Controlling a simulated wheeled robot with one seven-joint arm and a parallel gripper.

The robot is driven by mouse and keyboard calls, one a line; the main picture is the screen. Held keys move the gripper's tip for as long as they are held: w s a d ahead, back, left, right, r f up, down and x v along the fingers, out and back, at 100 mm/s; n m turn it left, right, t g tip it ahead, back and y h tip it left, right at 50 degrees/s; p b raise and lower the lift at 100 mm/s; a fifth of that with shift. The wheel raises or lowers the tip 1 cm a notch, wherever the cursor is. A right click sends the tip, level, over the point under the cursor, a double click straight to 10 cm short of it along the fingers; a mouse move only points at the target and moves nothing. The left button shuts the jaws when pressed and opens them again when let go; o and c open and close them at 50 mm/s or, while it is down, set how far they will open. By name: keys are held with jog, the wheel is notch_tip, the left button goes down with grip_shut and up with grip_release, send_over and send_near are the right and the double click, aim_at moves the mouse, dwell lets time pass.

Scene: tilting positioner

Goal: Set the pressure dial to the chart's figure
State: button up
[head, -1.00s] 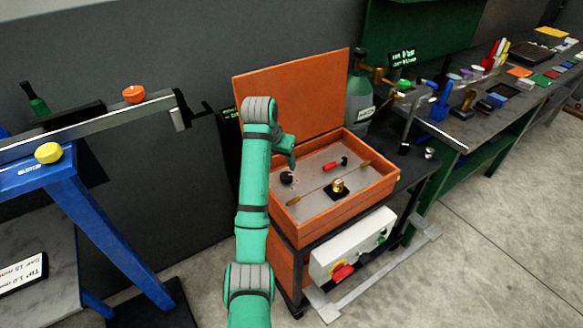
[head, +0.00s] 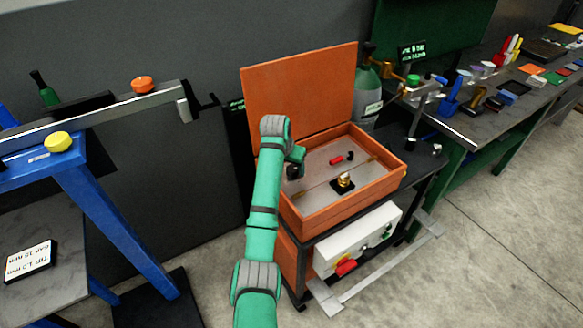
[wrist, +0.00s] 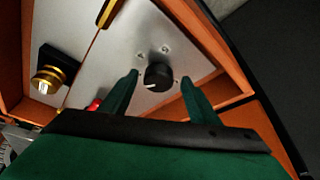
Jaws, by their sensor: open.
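The black pressure dial (wrist: 158,77), a round knob with a white pointer line, sits on the grey panel inside the orange box (head: 345,211). My gripper (wrist: 159,76) is open, with one finger on each side of the dial in the wrist view. A gap shows around the knob, and I cannot tell whether either finger touches it. In the head view my gripper (head: 297,165) is over the box's left end and partly hides the dial. A small dark sign with green text (head: 412,52) stands behind the box; its lettering is too small to read surely.
A brass fitting on a black base (head: 343,182) and a red-handled part (head: 337,160) are on the same panel. The box's raised lid (head: 298,95) stands behind my arm. A grey-green cylinder (head: 368,95) is at the back right. The box walls rise around the panel.

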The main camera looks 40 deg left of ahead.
jog(key=shift+d, duration=0.1)
jog(key=c, duration=1)
jog(key=shift+c, duration=0.2)
